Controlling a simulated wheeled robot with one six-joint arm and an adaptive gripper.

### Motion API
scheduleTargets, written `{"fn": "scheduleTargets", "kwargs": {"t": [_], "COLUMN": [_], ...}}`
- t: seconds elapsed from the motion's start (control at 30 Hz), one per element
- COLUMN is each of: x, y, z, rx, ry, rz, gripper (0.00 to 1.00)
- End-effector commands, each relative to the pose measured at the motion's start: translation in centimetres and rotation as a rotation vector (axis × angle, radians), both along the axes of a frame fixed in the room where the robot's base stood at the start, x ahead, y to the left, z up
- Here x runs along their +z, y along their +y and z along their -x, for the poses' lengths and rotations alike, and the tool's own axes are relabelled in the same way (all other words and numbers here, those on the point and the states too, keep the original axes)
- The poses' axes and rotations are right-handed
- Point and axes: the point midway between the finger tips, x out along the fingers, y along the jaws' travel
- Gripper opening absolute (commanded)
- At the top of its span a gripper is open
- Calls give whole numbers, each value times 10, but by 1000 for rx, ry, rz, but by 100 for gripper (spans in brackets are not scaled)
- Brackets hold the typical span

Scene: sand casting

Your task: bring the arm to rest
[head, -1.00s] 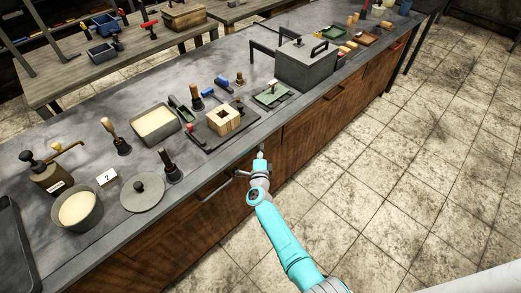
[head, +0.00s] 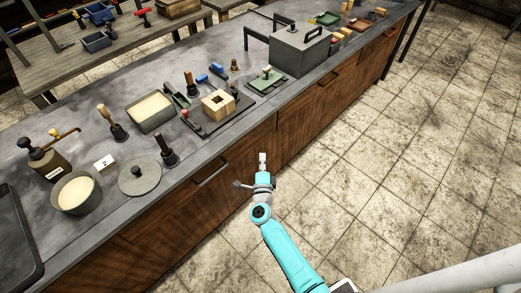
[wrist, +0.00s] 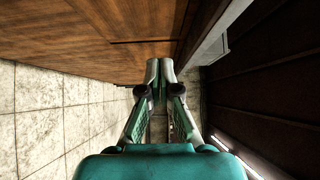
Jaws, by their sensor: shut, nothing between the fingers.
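My gripper (head: 262,158) is at the end of my teal arm, in front of the bench's wooden cabinet front and off the bench top. In the wrist view my gripper (wrist: 165,70) has its two fingertips together, with nothing between them. The wooden cabinet front (wrist: 90,40) fills the upper left of that view, close by the fingers. I cannot tell whether they touch it.
A drawer handle (head: 211,173) sticks out left of my gripper. The tiled floor (head: 400,180) at right is clear.

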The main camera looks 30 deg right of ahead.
Motion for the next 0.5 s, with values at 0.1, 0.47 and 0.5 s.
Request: {"fn": "scheduleTargets", "kwargs": {"t": [0.1, 0.47, 0.5], "x": [0, -4, -5], "y": [2, 4, 6], "z": [4, 29, 41], "rx": [0, 22, 33], "ry": [0, 22, 33], "rz": [1, 56, 85], "gripper": [0, 0, 0]}}
